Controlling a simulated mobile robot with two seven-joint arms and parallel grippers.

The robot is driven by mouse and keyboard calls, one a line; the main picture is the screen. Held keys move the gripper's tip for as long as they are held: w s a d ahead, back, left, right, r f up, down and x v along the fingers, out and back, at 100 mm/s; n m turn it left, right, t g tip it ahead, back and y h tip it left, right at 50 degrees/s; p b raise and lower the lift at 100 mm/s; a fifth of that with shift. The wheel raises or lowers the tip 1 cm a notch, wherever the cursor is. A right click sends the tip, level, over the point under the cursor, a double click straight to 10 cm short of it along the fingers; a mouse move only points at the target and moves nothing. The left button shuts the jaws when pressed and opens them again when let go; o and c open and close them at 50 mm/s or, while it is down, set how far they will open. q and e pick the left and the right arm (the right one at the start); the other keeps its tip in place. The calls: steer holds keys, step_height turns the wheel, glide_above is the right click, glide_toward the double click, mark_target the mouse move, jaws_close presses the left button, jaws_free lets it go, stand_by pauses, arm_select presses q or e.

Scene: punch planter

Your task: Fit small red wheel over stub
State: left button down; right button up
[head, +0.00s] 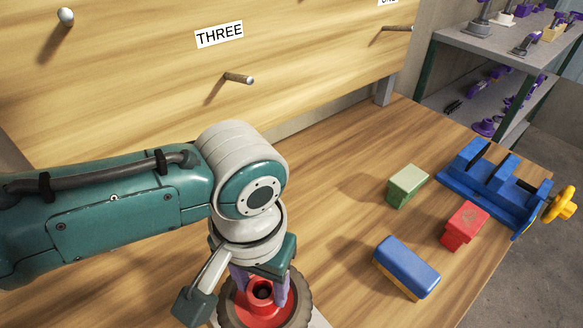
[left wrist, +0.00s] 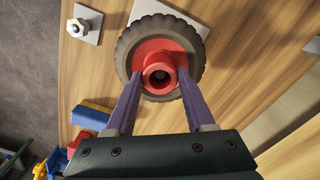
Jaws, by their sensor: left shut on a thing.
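The small red wheel has a dark knobbly tyre (head: 296,315) and a raised red hub with a hole; it also shows in the left wrist view (left wrist: 142,58). My left gripper (head: 262,287) points down with its purple fingers on both sides of the hub, shut on it; the fingers show in the left wrist view (left wrist: 160,80). A pale plate (left wrist: 190,17) shows beneath the wheel. Any stub there is hidden by the wheel, and I cannot tell whether the wheel is around it. Another plate with a stub (left wrist: 78,28) stands apart. My right gripper is not in view.
A green block (head: 408,184), a red block (head: 464,226) and a blue block (head: 408,265) stand right of the wheel. A blue vise (head: 490,190) with a yellow handle is at the table's right edge. A pegboard marked THREE (head: 140,70) stands behind.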

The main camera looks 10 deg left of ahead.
mark_target(262, 294)
arm_select(q)
steer(key=shift+f+b, duration=1.25)
steer(key=shift+f, duration=0.4)
steer(key=shift+c, duration=0.9)
jaws_free()
step_height(262, 294, up, 9)
steer(key=shift+f+p, duration=0.1)
steer(key=shift+p, duration=0.9)
steer(key=shift+r, duration=0.6)
